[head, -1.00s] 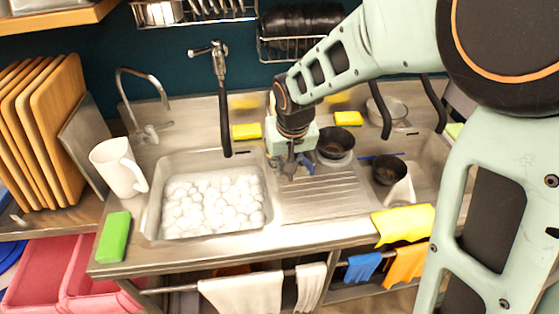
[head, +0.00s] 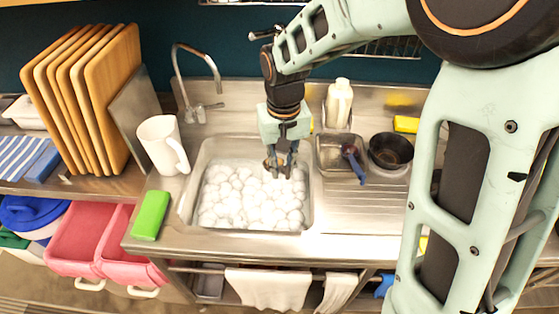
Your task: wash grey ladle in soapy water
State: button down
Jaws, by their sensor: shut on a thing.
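The sink basin (head: 203,165) is filled with white suds (head: 250,200), the soapy water. My gripper (head: 279,172) points down over the basin's right back part, with its fingertips at the foam. It is shut on a small greyish thing, taken as the grey ladle (head: 269,164). Only a bit of it shows beside the fingers; the rest is hidden by the fingers or the foam, and I cannot tell how deep it sits.
A metal container (head: 328,165) with a blue-handled utensil (head: 353,163) stands right of the basin, near a dark pan (head: 390,151) and a soap bottle (head: 338,104). A white pitcher (head: 158,146), green sponge (head: 151,215) and tap (head: 196,110) are left. The front drainboard is clear.

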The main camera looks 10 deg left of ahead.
notch_tip(320, 180, down, 22)
jog(key=b, duration=1.6)
jog(key=shift+d+b, duration=0.35)
jog(key=shift+d, duration=0.75)
dwell(3.3)
